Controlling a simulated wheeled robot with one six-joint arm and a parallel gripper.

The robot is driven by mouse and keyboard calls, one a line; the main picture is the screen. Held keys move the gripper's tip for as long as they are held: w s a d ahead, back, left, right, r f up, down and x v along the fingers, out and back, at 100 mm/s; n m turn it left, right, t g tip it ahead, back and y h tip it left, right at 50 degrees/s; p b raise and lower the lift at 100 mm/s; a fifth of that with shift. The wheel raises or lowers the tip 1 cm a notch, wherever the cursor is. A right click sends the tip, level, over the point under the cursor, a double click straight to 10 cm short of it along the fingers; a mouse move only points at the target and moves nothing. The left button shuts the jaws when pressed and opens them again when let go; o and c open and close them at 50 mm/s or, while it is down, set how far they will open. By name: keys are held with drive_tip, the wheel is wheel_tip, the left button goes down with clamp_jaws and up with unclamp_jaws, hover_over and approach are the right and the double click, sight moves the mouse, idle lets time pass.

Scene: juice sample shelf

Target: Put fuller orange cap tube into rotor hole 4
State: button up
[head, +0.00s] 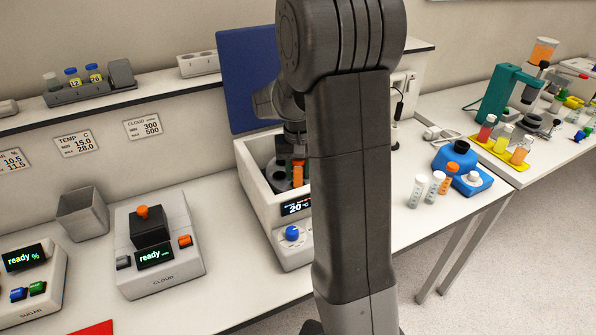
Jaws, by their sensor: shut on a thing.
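My gripper (297,155) points down into the open white centrifuge (262,197), partly hidden behind my arm. It is shut on an orange cap tube (298,174), whose orange part shows just below the fingers. The dark rotor (280,178) shows in the centrifuge bowl to the left of the tube. The hole numbers are too small to read, and I cannot tell whether the tube is in a hole or above one. Another orange cap (142,211) sticks out of the black block of the cloud meter. Fill levels cannot be told.
The raised blue lid (247,80) stands behind the centrifuge. A grey bin (83,215) is at the left. Counter between meter and centrifuge is clear.

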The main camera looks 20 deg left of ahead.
sight(298, 161)
drive_tip(key=shift+r+p, duration=1)
drive_tip(key=shift+r, duration=0.5)
drive_tip(key=o, duration=1.1)
wheel_tip(298, 161, up, 14)
drive_tip(key=shift+f+b, duration=0.15)
drive_tip(key=shift+b, duration=0.75)
drive_tip(key=shift+f, duration=0.1)
